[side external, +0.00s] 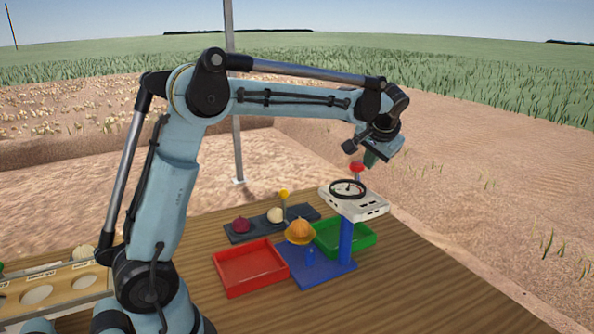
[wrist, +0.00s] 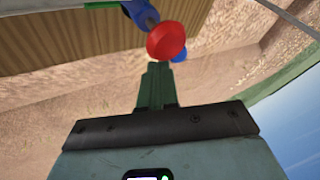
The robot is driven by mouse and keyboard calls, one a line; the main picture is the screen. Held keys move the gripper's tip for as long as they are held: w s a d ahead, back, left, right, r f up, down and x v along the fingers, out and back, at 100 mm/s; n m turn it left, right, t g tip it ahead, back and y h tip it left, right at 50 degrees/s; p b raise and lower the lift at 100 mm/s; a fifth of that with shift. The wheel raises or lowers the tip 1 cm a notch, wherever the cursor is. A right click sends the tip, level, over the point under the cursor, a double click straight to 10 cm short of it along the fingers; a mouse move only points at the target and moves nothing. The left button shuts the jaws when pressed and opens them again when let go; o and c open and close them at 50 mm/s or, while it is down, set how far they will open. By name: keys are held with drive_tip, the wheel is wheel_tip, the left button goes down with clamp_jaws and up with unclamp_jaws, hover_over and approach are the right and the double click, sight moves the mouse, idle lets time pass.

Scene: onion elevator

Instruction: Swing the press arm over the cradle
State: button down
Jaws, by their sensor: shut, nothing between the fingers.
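The press arm (side external: 365,206) is a white head with a round dial (side external: 348,188), on a blue post (side external: 345,240). A red knob (side external: 357,167) stands above it and also shows in the wrist view (wrist: 166,40). The cradle (side external: 301,239) is a yellow-orange cup holding an orange onion (side external: 300,226), left of the post. The white head sits at the post and to its right, not over the cradle. My gripper (side external: 370,159) is shut and empty beside the red knob; its green fingers (wrist: 155,75) point toward the knob in the wrist view. Contact cannot be told.
A red tray (side external: 250,268) is left of the cradle and a green tray (side external: 345,236) is behind the post. A dark rack (side external: 240,236) behind holds a purple and a pale onion. A wooden holder (side external: 50,290) is at far left. The table's right front is clear.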

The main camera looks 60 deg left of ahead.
drive_tip(key=shift+a, duration=0.3)
drive_tip(key=shift+s, duration=0.1)
drive_tip(key=shift+s+a+n+g, duration=0.5)
drive_tip(key=shift+s+a+n, duration=0.1)
drive_tip(key=shift+a+n, duration=0.35)
drive_tip(key=s+a+n+g, duration=0.1)
drive_tip(key=s+n+g, duration=0.3)
drive_tip(key=s, duration=1.2)
drive_tip(key=n, duration=0.3)
drive_tip(key=shift+s+a, duration=0.2)
drive_tip(key=shift+s, duration=0.2)
drive_tip(key=shift+d+f, duration=0.1)
